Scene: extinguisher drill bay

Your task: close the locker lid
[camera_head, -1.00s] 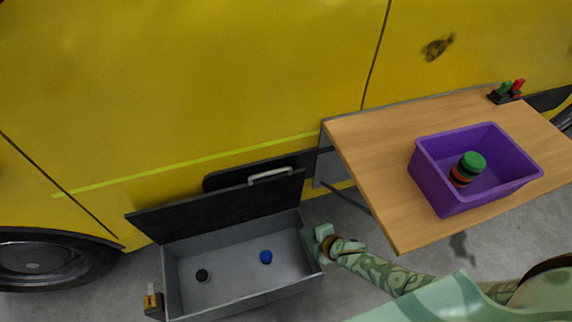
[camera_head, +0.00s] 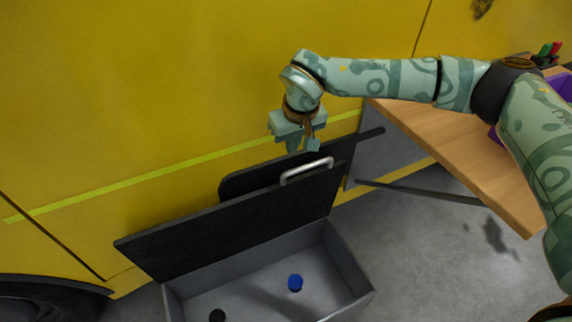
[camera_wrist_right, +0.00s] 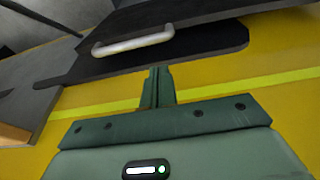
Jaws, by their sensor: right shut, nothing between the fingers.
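The grey locker (camera_head: 352,280) stands on the floor against the yellow vehicle. Its black lid (camera_head: 230,240) is open, standing up steeply along the back side. A light grey handle (camera_head: 307,170) sits at the lid's upper edge and also shows in the right wrist view (camera_wrist_right: 133,43). My right gripper (camera_head: 304,146) is just above the handle, by the vehicle side. Its fingers (camera_wrist_right: 157,88) are together and empty, pointing toward the lid edge, with a gap to the handle in the wrist view. My left gripper is not in view.
A wooden table (camera_head: 455,150) stands at right, with a purple crate (camera_head: 565,86) partly hidden by my arm. A black panel (camera_head: 245,181) is behind the lid. Grey floor (camera_head: 425,255) is clear.

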